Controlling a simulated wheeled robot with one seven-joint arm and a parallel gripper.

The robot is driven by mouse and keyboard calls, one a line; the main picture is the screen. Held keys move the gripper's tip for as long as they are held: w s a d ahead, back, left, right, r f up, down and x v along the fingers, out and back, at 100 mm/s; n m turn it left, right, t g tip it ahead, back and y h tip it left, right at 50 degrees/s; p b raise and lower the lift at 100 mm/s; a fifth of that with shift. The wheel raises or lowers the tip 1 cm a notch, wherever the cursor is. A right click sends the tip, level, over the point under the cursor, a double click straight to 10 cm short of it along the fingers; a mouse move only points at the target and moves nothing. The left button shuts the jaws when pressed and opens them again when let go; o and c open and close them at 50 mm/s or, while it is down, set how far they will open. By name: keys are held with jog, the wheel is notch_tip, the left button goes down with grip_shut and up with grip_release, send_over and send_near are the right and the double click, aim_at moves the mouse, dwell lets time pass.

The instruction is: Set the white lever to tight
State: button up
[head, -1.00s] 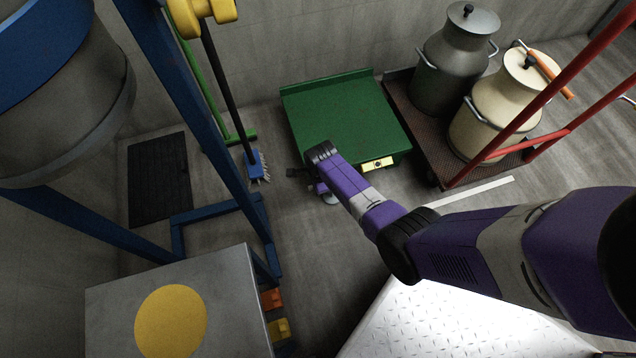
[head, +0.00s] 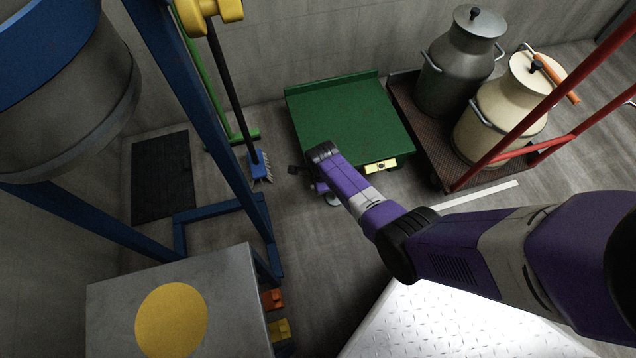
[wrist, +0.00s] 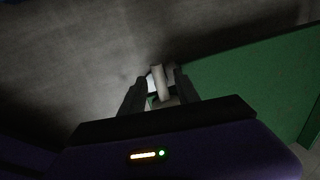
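A pale, whitish bar, which looks like the white lever (wrist: 159,82), stands between the two dark fingers of my gripper (wrist: 158,84) in the wrist view. The fingers are apart, with narrow gaps seeming to show on both sides of the bar. Its lower end and mounting are dim and partly hidden by the gripper, so its setting cannot be read. In the head view my gripper is mostly hidden behind my purple arm, close to the front left corner of the green platform (head: 350,120). A small pale round part (head: 333,200) shows beside the arm there.
Two milk cans, one grey (head: 455,75) and one cream (head: 500,110), stand on a red-handled cart at the right. A blue frame (head: 195,120), a brush (head: 260,165) and a grey table with a yellow disc (head: 172,318) are at the left.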

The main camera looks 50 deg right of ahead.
notch_tip(320, 180, up, 8)
jog(key=s+p, duration=0.1)
jog(key=p, duration=0.4)
jog(key=shift+a+f, duration=0.15)
jog(key=shift+a, duration=0.25)
jog(key=shift+s, duration=0.15)
